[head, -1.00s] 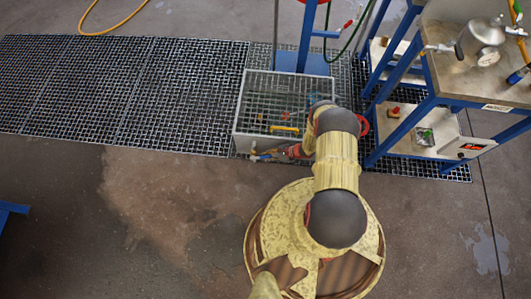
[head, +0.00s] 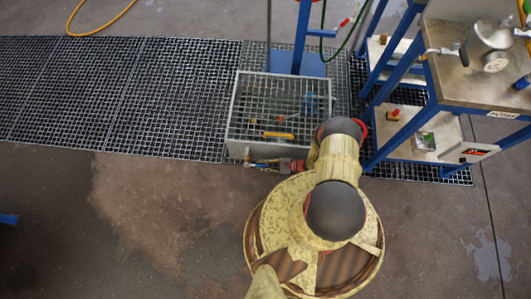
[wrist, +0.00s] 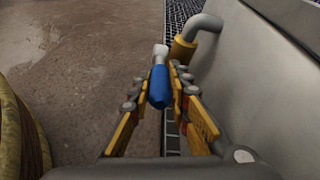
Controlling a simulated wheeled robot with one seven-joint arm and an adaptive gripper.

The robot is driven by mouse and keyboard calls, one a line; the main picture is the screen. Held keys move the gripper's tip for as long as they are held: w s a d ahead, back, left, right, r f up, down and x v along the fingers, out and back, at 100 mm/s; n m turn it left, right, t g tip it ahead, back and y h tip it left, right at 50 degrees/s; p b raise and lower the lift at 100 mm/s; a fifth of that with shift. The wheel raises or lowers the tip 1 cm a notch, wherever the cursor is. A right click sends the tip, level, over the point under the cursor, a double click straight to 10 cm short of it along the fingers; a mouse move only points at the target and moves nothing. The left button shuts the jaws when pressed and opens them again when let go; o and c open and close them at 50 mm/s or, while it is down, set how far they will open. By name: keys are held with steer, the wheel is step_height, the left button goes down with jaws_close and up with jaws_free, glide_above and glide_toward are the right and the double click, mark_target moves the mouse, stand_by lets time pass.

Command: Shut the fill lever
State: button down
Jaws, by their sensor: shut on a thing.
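The fill lever (wrist: 158,88) has a blue grip and a pale metal stem. In the wrist view it lies between the two fingers of my gripper (wrist: 160,78), which is shut on the blue grip. A brass fitting (wrist: 182,50) with a grey elbow pipe sits just beyond the lever, against the tank wall (wrist: 265,75). In the head view my gripper (head: 283,165) is low at the front side of the grated tank (head: 229,120). The lever is too small there to judge its angle.
A blue-framed bench (head: 470,85) with a metal vessel (head: 488,45) stands at the right, close to my arm. Floor grating (head: 120,95) runs left from the tank. The concrete floor (head: 130,210) at the front left is clear. A yellow hose (head: 100,25) lies at the far left.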

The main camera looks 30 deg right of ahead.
steer(key=shift+f+y, duration=0.25)
steer(key=shift+y, duration=0.05)
stand_by(0.5)
steer(key=c, duration=1.7)
jaws_free()
steer(key=shift+o, duration=0.2)
steer(key=v, duration=1.2)
steer(key=shift+s+f, duration=0.15)
steer(key=shift+s, duration=0.05)
